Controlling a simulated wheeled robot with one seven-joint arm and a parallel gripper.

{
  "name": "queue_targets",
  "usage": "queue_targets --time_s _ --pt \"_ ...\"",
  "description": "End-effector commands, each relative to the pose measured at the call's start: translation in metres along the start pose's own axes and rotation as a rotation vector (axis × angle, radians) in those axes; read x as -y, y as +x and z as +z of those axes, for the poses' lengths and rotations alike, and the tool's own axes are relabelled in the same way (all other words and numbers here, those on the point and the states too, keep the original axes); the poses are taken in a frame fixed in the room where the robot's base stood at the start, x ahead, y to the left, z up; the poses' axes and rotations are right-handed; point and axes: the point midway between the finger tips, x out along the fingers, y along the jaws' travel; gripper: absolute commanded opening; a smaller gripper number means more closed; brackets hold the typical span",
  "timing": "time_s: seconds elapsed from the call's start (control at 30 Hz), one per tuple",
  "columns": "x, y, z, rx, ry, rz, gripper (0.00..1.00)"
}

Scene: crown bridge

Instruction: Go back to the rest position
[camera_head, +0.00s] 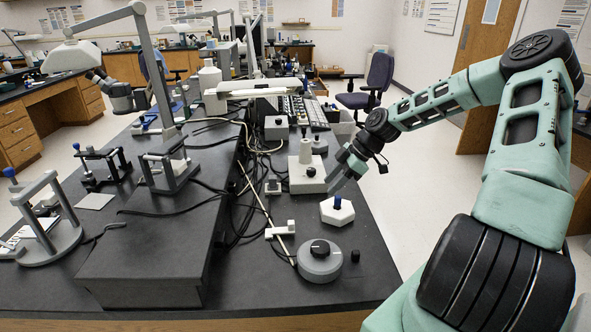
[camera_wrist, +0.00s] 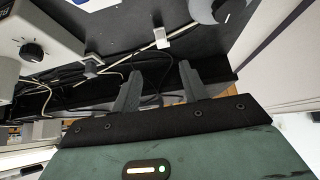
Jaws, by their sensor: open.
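My gripper (camera_head: 340,172) hangs over the right side of the black bench in the head view, beside the white box with a black knob (camera_head: 305,178). In the wrist view my gripper (camera_wrist: 160,82) has its two dark fingers apart, with nothing between them. A white many-sided block (camera_head: 338,216) with a blue piece (camera_head: 337,202) on top stands on the bench, a little below my gripper in the head picture. The fingers appear apart from it.
A grey round dial unit (camera_head: 320,262) and a small black knob (camera_head: 355,256) sit near the front edge. Cables run along the grey raised box (camera_head: 160,250). Articulator-like frames (camera_head: 48,220) stand at left. A purple chair (camera_head: 378,80) stands behind; floor at right is clear.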

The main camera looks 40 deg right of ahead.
Motion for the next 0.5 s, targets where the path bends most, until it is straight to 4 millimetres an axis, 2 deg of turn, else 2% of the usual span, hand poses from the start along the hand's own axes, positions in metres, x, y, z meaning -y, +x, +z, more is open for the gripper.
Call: queue_targets --time_s 0.2,0.27,0.37,0.5 --pt "0.000 0.000 0.000 0.000 0.000 0.000 0.44" --pt "0.003 0.003 -0.005 0.007 -0.002 -0.011 0.44" --pt "0.015 0.015 -0.025 0.042 -0.002 -0.052 0.44" --pt "0.056 0.041 -0.074 0.145 0.010 -0.145 0.44"
